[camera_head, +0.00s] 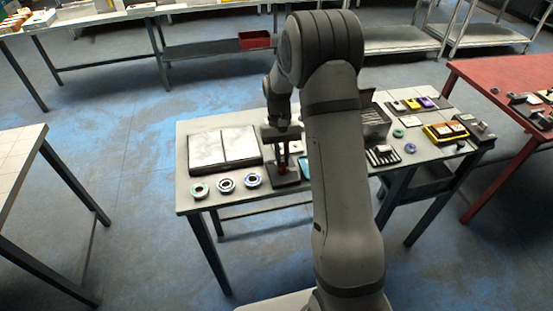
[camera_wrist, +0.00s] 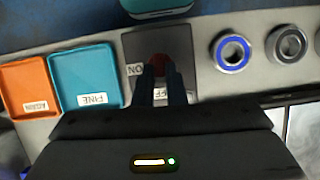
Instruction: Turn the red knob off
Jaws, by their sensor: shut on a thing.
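The red knob (camera_wrist: 159,62) sits on a dark square switch panel (camera_wrist: 183,43) in the wrist view. An "ON" label (camera_wrist: 135,70) is on the panel's left side, and a label reading "FF" in its visible part lies between the fingers. My gripper (camera_wrist: 160,76) is shut on the red knob, one finger on each side. The fingers hide much of the knob, so I cannot tell which way it points. In the head view my gripper (camera_head: 281,160) reaches down to the switch panel (camera_head: 287,183) near the table's front edge.
An orange tray marked "AGAIN" (camera_wrist: 24,82) and a teal tray marked "FINE" (camera_wrist: 85,75) lie left of the panel in the wrist view. A blue-ringed bearing (camera_wrist: 232,52) and a grey one (camera_wrist: 286,44) lie to its right. White panels (camera_head: 225,147) lie on the table.

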